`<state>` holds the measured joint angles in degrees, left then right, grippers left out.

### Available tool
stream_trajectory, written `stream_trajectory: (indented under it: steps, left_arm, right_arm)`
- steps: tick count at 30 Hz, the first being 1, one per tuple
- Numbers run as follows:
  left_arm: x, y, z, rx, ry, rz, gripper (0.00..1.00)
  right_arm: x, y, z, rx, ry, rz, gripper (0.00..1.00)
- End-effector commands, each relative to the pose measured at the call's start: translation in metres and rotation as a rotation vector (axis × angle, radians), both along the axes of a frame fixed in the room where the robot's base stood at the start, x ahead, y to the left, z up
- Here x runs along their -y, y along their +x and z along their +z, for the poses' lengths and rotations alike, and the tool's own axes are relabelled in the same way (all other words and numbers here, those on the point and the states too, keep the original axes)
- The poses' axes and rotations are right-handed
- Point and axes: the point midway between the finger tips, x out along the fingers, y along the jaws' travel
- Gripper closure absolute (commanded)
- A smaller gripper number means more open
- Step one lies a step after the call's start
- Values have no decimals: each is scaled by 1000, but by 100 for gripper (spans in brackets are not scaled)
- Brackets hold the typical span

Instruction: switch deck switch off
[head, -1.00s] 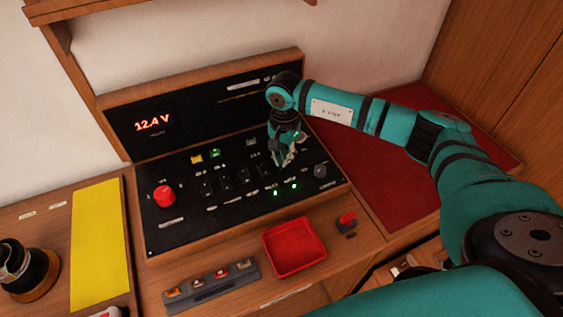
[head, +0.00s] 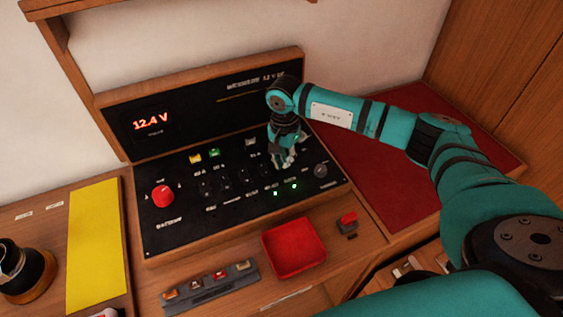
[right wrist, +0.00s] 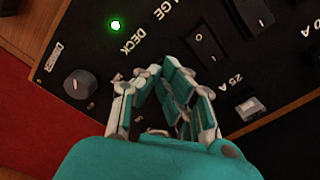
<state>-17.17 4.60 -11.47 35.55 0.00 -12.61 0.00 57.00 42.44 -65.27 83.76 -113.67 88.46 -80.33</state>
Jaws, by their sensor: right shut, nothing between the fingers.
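The black switch panel (head: 158,224) stands on the wooden counter, with a row of rocker switches. In the right wrist view the DECK label (right wrist: 125,39) shows beside a lit green light (right wrist: 115,25); in the head view that light (head: 294,186) is the right one of two. The deck switch itself is hidden behind my right gripper's fingers. My right gripper (head: 284,163) is shut and empty, pointing down at the right part of the panel. Its fingers also show in the right wrist view (right wrist: 162,78); contact with the switch cannot be told. My left gripper is out of view.
A dimmer knob (right wrist: 78,84) and another rocker switch (right wrist: 206,45) flank the fingers. A red knob (head: 162,196) is at the panel's left. A red tray (head: 293,248) and a small red switch (head: 348,219) lie in front. A red mat (head: 390,195) covers the right side.

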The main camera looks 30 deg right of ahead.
Motion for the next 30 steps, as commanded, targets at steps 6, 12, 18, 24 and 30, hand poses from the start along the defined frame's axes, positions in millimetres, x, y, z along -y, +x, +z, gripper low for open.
stream_trajectory:
  steps: [6,12,18,24,30]
  left_arm:
    - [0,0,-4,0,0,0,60]
    - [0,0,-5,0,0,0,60]
    - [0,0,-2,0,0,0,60]
    - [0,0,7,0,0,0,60]
    - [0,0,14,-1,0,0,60]
  right_arm:
    - [0,0,-4,0,0,0,100]
    - [0,0,-6,-1,0,0,100]
    - [0,0,1,0,-1,0,100]
    - [0,0,18,0,0,0,100]
    - [0,0,34,0,0,0,100]
